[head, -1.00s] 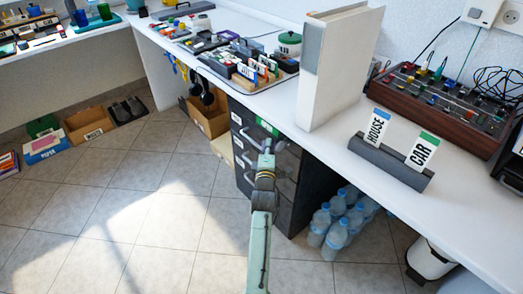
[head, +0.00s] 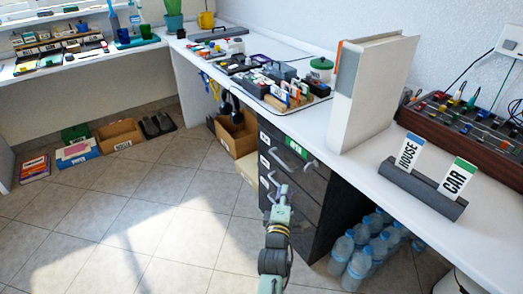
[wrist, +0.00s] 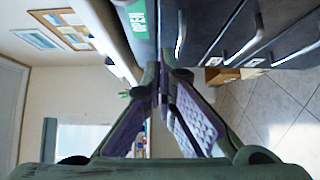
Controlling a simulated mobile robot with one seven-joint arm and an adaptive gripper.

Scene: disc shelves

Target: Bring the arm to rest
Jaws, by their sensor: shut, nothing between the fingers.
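My gripper (head: 281,192) is at the end of my raised arm, in front of the dark drawer cabinet (head: 313,178) under the counter. In the wrist view the two fingers (wrist: 160,92) meet at their tips, with nothing held between them. The wrist picture is turned sideways; it shows the cabinet's drawer fronts and handles (wrist: 225,42) at the upper right. A green OPEN label (wrist: 138,20) shows near its top. I see no contact between my gripper and the cabinet, but the exact gap is hard to tell.
The white counter (head: 345,160) holds a white binder (head: 365,95), a card holder (head: 425,190) and a mixer board (head: 470,130). Water bottles (head: 365,250) stand below it. A cardboard box (head: 237,135) stands beyond the cabinet.

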